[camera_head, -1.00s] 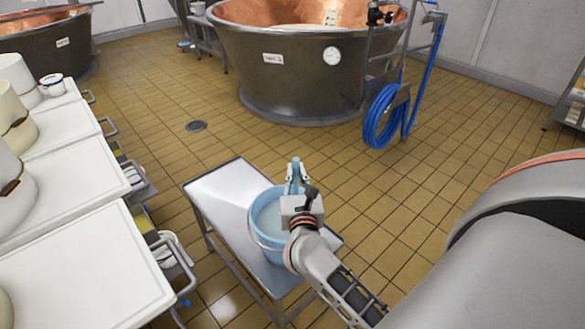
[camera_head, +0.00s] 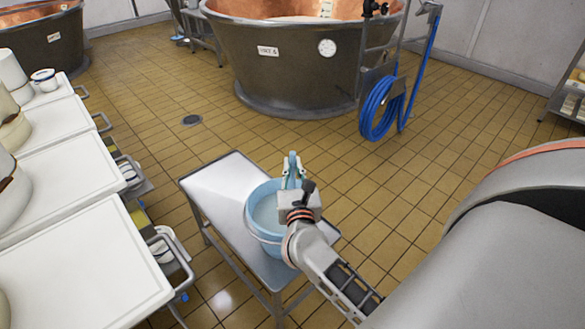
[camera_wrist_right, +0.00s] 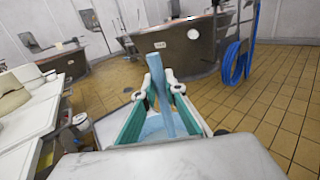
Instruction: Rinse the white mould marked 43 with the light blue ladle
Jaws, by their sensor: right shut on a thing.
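My right gripper (camera_head: 292,178) is over the light blue bucket (camera_head: 253,222), at its far right side. It is shut on the light blue ladle (camera_head: 292,160), whose handle stands up between the fingers. The right wrist view shows the handle (camera_wrist_right: 160,95) tilted between the two fingers; the ladle's bowl is hidden. Pale liquid (camera_head: 267,213) shows in the bucket. A small white vessel with a dark rim (camera_head: 45,80) stands on the white table at the left. I cannot read the number 43 on any mould. My left gripper is not in view.
The bucket stands on a low metal table (camera_head: 215,185). A big copper vat (camera_head: 300,75) and a coiled blue hose (camera_head: 378,108) are at the back. Tiled floor on the right is clear.

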